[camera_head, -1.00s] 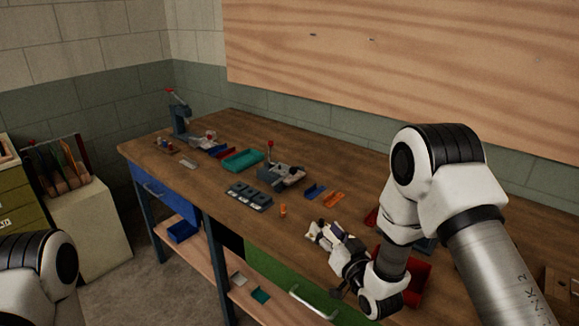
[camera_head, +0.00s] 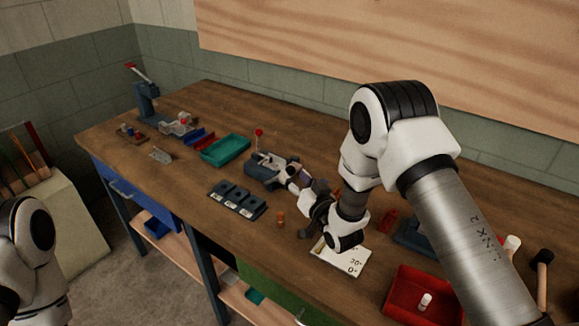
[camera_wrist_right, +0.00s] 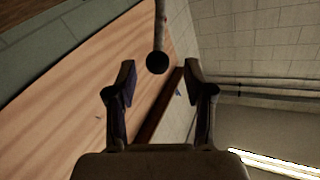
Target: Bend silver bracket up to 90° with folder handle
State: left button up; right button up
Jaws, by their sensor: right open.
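The folder (camera_head: 256,168) stands on the workbench in the head view, its handle upright with a red ball knob (camera_head: 258,132). My right gripper (camera_head: 293,172) is beside the folder, on its right. In the right wrist view its fingers are open (camera_wrist_right: 158,75). A rod with a dark ball (camera_wrist_right: 157,62) shows between the fingertips, apart from both pads. I cannot make out the silver bracket clearly; my gripper covers part of the folder. My left arm shows at the left edge of the head view, but its gripper is out of view.
A dark tray with several slots (camera_head: 238,200), an orange part (camera_head: 281,219) and a white card (camera_head: 343,258) lie near the front. A teal bin (camera_head: 225,150) is left of the folder. A red bin (camera_head: 425,300) is front right. A lever press (camera_head: 146,100) stands far left.

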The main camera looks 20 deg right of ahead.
aim_at(292, 174)
jog(key=w, duration=0.4)
jog(key=shift+a+f, duration=0.25)
jog(key=shift+f, duration=0.1)
jog(key=shift+s+r, duration=0.2)
jog(key=shift+s, duration=0.05)
pick_arm(q)
jog(key=shift+w+r, duration=0.2)
jog(key=shift+r, duration=0.1)
pick_arm(e)
grip_shut()
pick_arm(q)
jog(key=shift+r, duration=0.1)
